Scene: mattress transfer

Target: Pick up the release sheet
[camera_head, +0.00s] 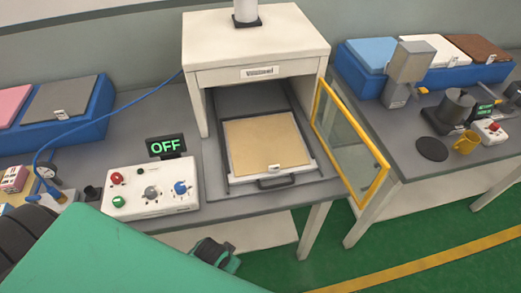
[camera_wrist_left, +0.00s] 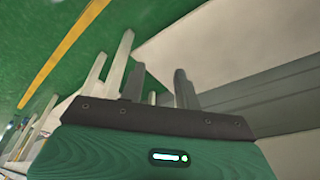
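A tan sheet (camera_head: 266,142) with a small white tag lies flat in a framed tray (camera_head: 306,162) inside the open press (camera_head: 256,62); I cannot tell whether it is the release sheet. A white sheet (camera_head: 434,50) lies in the blue rack at the right. My green arm fills the lower left of the head view, near the table's front edge and away from the sheets. In the left wrist view my left gripper (camera_wrist_left: 159,82) appears open, with nothing between its grey fingers. My right gripper is not in view.
The press's yellow-framed door (camera_head: 348,140) stands open to the right. A control box (camera_head: 150,189) under an OFF display (camera_head: 166,146) stands left of the tray. A left blue rack (camera_head: 85,133) holds pink and grey sheets.

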